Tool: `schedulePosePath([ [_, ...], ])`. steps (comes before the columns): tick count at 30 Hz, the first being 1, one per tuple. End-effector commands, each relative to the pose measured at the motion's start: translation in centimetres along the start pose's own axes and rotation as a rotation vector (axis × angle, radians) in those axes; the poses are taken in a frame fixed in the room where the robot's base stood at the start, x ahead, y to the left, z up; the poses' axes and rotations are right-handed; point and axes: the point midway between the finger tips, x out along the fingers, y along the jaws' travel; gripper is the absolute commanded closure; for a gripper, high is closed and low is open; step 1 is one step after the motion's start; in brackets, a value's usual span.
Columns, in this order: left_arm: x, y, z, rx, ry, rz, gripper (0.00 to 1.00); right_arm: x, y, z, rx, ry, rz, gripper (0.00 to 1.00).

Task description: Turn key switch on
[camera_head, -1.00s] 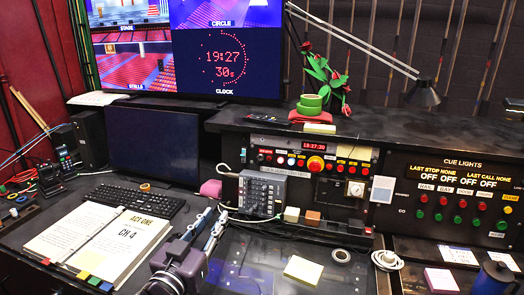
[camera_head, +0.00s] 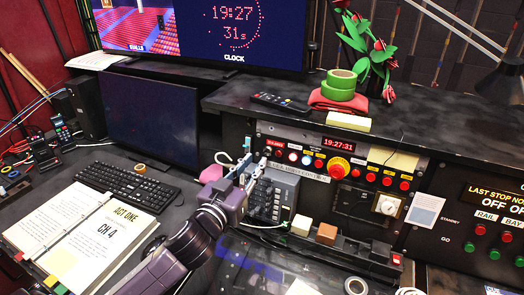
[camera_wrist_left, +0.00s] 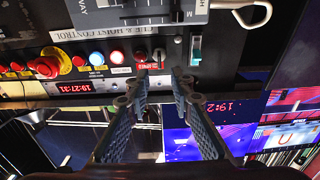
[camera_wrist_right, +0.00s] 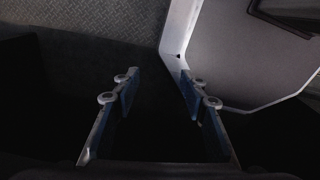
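In the head view my left gripper (camera_head: 250,168) is at the left end of the panel (camera_head: 310,160) and covers that part. My right gripper (camera_wrist_right: 160,88) is open and empty, outside the head view.
A grey mixer (camera_head: 278,195) stands right beside my left gripper. A red mushroom button (camera_head: 338,167) and more lamps are farther right on the panel. A keyboard (camera_head: 130,187) and an open script binder (camera_head: 80,230) lie left. A dark monitor (camera_head: 155,120) stands behind.

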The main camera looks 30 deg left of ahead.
Motion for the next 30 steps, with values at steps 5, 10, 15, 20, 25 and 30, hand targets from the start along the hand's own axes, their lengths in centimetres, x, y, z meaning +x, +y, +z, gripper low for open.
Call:
schedulePosePath([
  [5,2.7,0.0,-0.2,0.000,0.000,0.000,0.79,-1.1,0.1,-0.6,-0.001,0.010,0.001,0.60],
  [10,4.2,0.0,-0.1,-0.001,0.000,0.000,0.79,-1.4,0.3,-2.1,-0.002,0.032,0.003,0.60],
  [15,4.5,0.0,0.0,-0.001,0.000,0.001,0.79,-1.4,0.3,-2.7,-0.002,0.039,0.003,0.60],
  [20,4.5,0.1,0.0,-0.001,0.000,0.001,0.79,-1.4,0.3,-2.3,-0.002,0.034,0.003,0.60],
  [25,4.5,0.0,0.0,-0.001,0.000,0.001,0.96,-1.4,0.2,-1.7,-0.002,0.025,0.001,0.60],
  [30,4.5,0.0,0.0,-0.001,0.000,0.001,1.00,-1.4,0.1,-1.5,-0.002,0.022,0.001,0.60],
])
